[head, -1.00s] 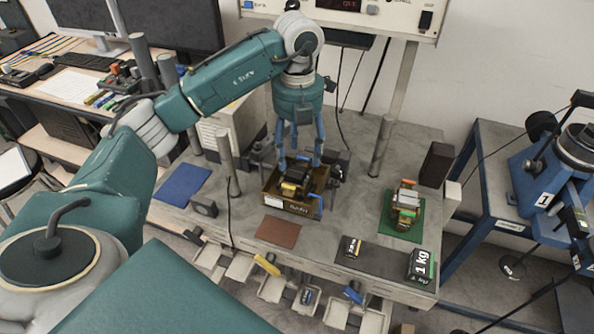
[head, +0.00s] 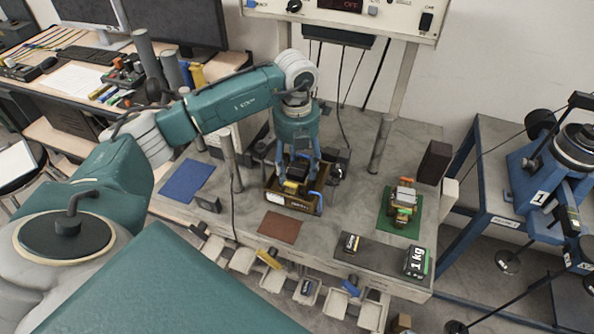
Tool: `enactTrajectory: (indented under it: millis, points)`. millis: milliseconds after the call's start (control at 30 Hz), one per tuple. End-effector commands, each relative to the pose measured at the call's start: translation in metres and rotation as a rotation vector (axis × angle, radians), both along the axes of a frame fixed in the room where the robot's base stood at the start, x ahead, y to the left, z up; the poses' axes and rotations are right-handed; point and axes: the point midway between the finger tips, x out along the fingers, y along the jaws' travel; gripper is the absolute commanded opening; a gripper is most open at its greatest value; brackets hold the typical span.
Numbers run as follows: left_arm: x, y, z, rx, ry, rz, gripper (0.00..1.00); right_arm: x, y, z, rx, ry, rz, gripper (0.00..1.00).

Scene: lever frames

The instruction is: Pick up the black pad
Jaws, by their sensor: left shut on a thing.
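My left gripper (head: 296,172) reaches down from above into an open brown box (head: 290,203) on the grey workbench. Its blue fingers are shut on a dark thing among the contents of the box, which I take to be the black pad (head: 293,187). The fingers and the box wall hide much of it, and its outline is too small to make out. A yellow patch shows beside the dark thing. I cannot tell whether it is clear of the box floor. My right gripper is not in view.
A blue mat (head: 187,181) and a brown mat (head: 279,228) lie bare on the bench. A green mat (head: 385,222) bears a stack of coloured pieces. A dark strip (head: 376,258) bears a 1 kg weight (head: 417,261) and a smaller block (head: 352,243).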

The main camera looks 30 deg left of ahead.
Motion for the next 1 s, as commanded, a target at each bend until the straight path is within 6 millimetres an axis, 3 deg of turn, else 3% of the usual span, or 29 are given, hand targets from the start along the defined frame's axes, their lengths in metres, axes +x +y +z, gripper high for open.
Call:
enactTrajectory:
  millis: [33, 100, 667, 867, 1000]
  points:
    - [-0.002, -0.003, -0.003, -0.005, 0.007, -0.004, 0.14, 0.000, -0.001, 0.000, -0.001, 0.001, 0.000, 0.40]
    - [-0.002, -0.003, -0.003, -0.006, 0.007, -0.005, 0.00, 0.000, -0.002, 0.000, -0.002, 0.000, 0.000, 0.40]
    - [-0.003, -0.004, 0.001, -0.006, 0.011, -0.005, 0.00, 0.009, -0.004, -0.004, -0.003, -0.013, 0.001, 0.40]
    - [0.000, -0.003, 0.031, -0.004, 0.001, -0.005, 0.00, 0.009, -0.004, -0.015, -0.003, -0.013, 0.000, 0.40]
    - [0.001, -0.002, 0.071, -0.005, -0.005, -0.003, 0.00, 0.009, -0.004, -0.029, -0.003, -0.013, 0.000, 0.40]
